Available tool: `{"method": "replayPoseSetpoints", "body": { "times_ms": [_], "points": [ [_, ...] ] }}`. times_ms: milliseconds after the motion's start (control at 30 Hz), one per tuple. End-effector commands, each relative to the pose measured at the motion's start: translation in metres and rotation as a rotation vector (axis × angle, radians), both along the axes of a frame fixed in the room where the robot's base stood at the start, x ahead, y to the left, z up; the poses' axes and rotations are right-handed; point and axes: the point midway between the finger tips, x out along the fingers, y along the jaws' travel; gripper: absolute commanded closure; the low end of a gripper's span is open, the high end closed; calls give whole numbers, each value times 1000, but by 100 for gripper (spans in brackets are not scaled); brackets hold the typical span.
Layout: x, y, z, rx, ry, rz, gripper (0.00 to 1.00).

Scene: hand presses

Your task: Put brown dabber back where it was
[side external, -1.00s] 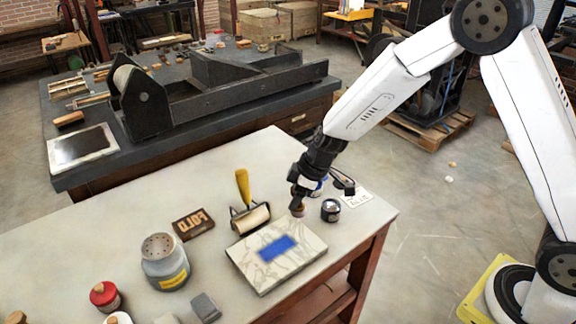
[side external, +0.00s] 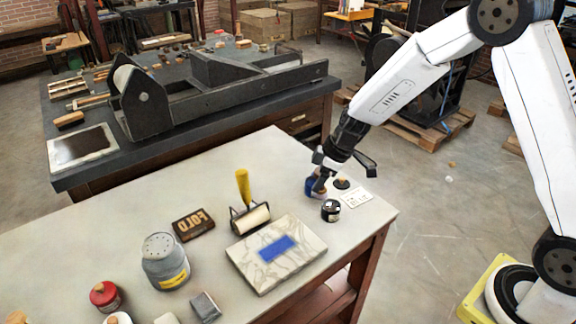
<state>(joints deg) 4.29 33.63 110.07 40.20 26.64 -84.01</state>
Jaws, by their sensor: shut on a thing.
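My gripper (side external: 319,184) is over the far right part of the pale table, pointing down. It is shut on the brown dabber, which is small and mostly hidden by the fingers; I cannot tell whether its base touches the table. A blue dabber (side external: 311,187) shows just left of the fingers, partly covered by them. A dark round piece with a light brown knob (side external: 342,183) stands just right of the gripper. A small black jar (side external: 330,210) stands in front, and a white lettered card (side external: 356,198) lies to the right.
A marbled slab (side external: 240,258) with a blue patch lies nearer. A brayer with a yellow handle (side external: 243,188) stands behind it. A FOLD block (side external: 193,224), a grey shaker jar (side external: 165,262) and a red-lidded jar (side external: 104,296) are left. The table's right edge is close.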

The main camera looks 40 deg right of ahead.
Motion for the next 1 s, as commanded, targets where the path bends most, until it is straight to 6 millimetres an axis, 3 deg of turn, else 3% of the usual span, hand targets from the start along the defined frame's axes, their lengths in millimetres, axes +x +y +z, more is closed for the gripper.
{"method": "replayPoseSetpoints", "body": {
  "times_ms": [533, 1000],
  "points": [
    [68, 2, -31, 0, 0, 2, 100],
    [105, 3, -76, -1, 0, 2, 100]
  ]
}}
